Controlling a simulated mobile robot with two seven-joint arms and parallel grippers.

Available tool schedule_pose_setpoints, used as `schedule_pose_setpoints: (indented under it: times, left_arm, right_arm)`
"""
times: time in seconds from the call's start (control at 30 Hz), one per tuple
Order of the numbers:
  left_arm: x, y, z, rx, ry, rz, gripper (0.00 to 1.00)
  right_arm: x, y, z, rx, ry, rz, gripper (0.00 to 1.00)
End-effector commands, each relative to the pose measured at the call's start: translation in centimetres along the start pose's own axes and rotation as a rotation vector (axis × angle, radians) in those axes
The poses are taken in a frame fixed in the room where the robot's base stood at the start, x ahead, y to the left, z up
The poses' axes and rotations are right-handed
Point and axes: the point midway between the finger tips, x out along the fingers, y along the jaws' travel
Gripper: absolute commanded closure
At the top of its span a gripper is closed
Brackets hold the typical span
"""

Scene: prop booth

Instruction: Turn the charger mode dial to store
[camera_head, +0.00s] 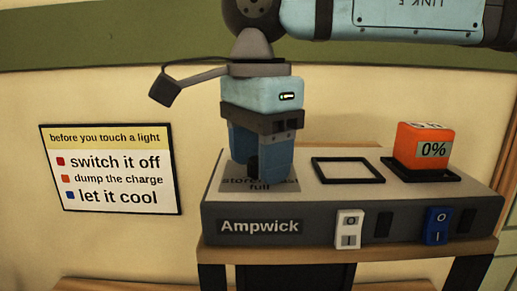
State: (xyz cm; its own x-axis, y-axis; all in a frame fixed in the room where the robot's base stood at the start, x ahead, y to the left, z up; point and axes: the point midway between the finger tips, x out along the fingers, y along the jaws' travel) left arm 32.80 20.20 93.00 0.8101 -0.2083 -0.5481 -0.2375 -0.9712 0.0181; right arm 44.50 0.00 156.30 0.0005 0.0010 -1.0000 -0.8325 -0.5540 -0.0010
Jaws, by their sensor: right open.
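The Ampwick charger (330,222) is a dark grey box with a lighter top, seen at the lower right. My right gripper (260,176) points down over the left part of its top, with its blue fingers open. A small part of the dark mode dial (252,164) shows between and behind the fingers; they stand around it, and I cannot tell whether they touch it. Its pointer direction is hidden. A dark label (262,188) at the dial reads "store", a partly covered word ending in "ast", and "full". My left gripper is out of view.
An orange battery (424,142) reading "0%" sits in the right black bay. The middle bay (347,170) is empty. White (349,229) and blue (436,226) rocker switches are on the front. A sign (110,168) hangs on the wall at left.

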Motion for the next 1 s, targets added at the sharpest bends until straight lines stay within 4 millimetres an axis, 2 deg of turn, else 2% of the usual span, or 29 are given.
schedule_pose_setpoints:
  times: [0.17, 0.4, 0.77, 1.0]
  left_arm:
    - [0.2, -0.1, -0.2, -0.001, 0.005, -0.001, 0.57]
    - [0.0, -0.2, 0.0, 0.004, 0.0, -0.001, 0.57]
    - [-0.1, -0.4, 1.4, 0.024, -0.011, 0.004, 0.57]
    - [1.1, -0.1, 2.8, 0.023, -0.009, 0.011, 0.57]
  right_arm:
    - [0.0, 0.0, 0.0, 0.0, 0.0, 0.0, 0.43]
    - [0.0, 0.0, 0.0, 0.0, 0.0, 0.0, 0.92]
    - [0.2, 0.0, 0.0, 0.049, 0.0, 0.0, 0.92]
    - [0.4, -0.1, 0.1, 0.199, -0.001, -0.001, 0.92]
